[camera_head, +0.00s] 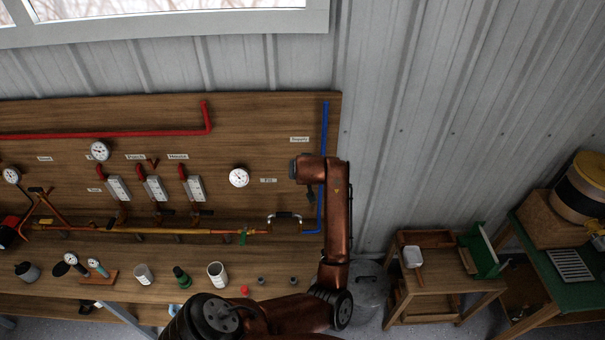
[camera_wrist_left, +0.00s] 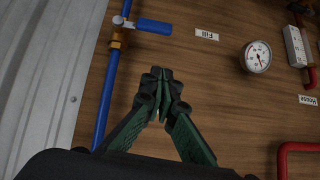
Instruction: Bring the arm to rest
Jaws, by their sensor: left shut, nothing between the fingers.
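My left arm (camera_head: 337,215) is copper-coloured and rises at the right end of the wooden pipe board in the head view. Its wrist bends to the left at the top. My left gripper (camera_wrist_left: 161,82) is shut and empty in the left wrist view, its dark fingertips together. It points at bare board between the blue pipe (camera_wrist_left: 105,92) and the round gauge (camera_wrist_left: 257,56), touching neither in that view. In the head view the gripper is small and dark below the wrist, partly hard to make out. My right gripper is not in view.
The board carries a red pipe (camera_head: 120,134), gauges and several valves. A blue valve handle (camera_wrist_left: 154,27) is near the gripper. Cups and small parts, including a white cup (camera_head: 217,274), stand on the bench below. A small wooden table (camera_head: 445,285) stands to the right.

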